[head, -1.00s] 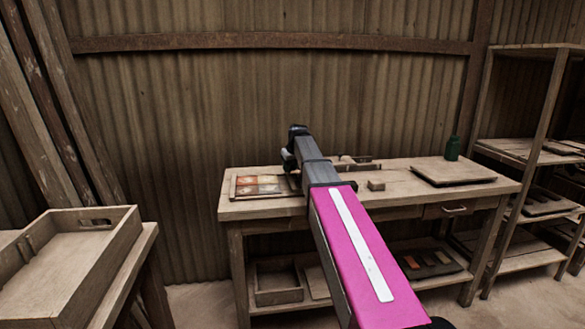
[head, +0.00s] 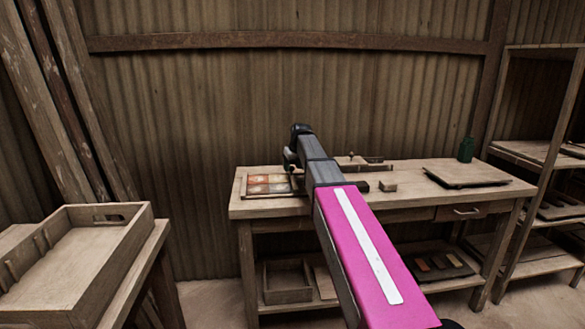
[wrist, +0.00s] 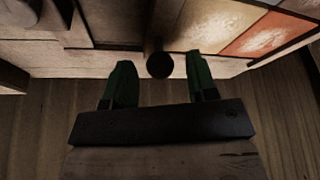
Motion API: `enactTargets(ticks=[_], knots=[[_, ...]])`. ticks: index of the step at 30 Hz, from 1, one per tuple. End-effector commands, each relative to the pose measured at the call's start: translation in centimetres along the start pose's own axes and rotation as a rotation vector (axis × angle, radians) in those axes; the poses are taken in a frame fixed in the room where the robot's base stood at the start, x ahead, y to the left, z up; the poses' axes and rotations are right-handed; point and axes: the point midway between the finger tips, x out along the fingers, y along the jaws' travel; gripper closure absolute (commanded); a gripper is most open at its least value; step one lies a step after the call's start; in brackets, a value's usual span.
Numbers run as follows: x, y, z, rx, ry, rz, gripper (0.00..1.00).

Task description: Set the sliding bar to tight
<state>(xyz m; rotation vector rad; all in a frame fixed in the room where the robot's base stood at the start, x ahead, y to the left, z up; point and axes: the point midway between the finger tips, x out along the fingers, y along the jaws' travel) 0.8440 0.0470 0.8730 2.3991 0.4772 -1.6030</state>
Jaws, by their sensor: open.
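The press frame (head: 244,187) with patterned tiles lies at the left end of the workbench in the head view. Its orange tile (wrist: 268,35) shows at the top right of the wrist view. My gripper (wrist: 160,60) is open, with two green fingers spread apart. A peg with a dark round end (wrist: 159,66) stands between the fingertips, with a gap on each side. I cannot tell whether it belongs to the sliding bar, or how that bar is set. In the head view my arm hides part of the press, and the fingers are hard to make out.
The workbench (head: 410,202) bears a small wooden block (head: 387,186), a flat board (head: 466,175) and a green bottle (head: 466,149). A wooden tray (head: 75,255) stands on a stand at the left. Shelves (head: 540,205) stand at the right. Corrugated wall is behind.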

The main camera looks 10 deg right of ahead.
Motion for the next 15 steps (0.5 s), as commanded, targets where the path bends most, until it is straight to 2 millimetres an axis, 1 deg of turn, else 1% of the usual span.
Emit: enactTargets(ticks=[5,9,15], knots=[[-2.6,0.0,0.1,0.0,0.002,0.001,0.47],[-5.3,-0.1,0.1,0.0,0.002,0.001,0.47],[-8.4,0.0,0.0,0.0,0.002,0.0,0.47]])
